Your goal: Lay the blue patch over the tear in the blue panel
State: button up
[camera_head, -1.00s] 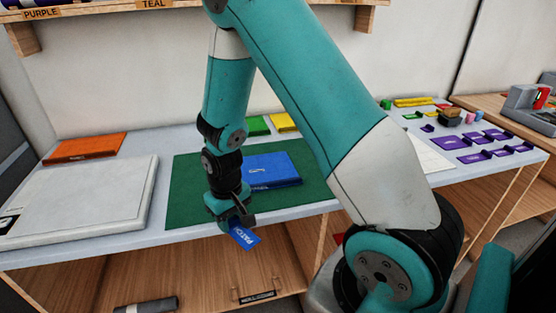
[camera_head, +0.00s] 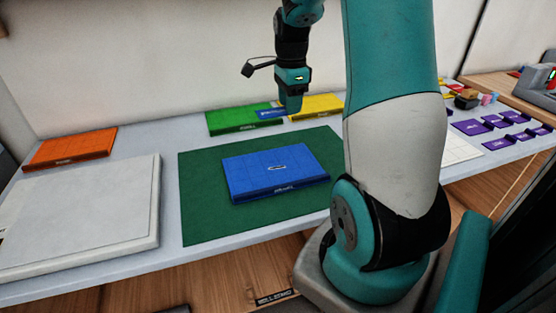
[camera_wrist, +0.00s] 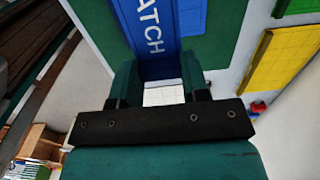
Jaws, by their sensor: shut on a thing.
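The blue patch (camera_head: 269,112) is held in my gripper (camera_head: 292,104), raised toward the back of the table in the head view. In the wrist view the patch (camera_wrist: 142,22), with part of its white lettering showing, extends from between the fingers of my gripper (camera_wrist: 158,78). The blue panel (camera_head: 247,182) lies flat on the green mat (camera_head: 205,215), nearer the front than the gripper. Its tear (camera_head: 278,168) is a small pale-edged slit near the middle, uncovered. Part of the blue panel (camera_wrist: 191,18) also shows beside the patch in the wrist view.
Green (camera_head: 225,119) and yellow (camera_head: 322,104) panels lie behind the mat. An orange panel (camera_head: 70,147) and a large white slab (camera_head: 85,210) are at the left. Several purple pieces (camera_head: 470,127) lie at the right. The mat is clear around the blue panel.

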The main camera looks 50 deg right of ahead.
aim_at(289, 165)
notch_tip(289, 165, down, 18)
jog(key=shift+s+d+r+p, duration=0.1)
jog(key=shift+d+r+p, duration=0.05)
jog(key=shift+p, duration=0.6)
jog(key=o, duration=0.9)
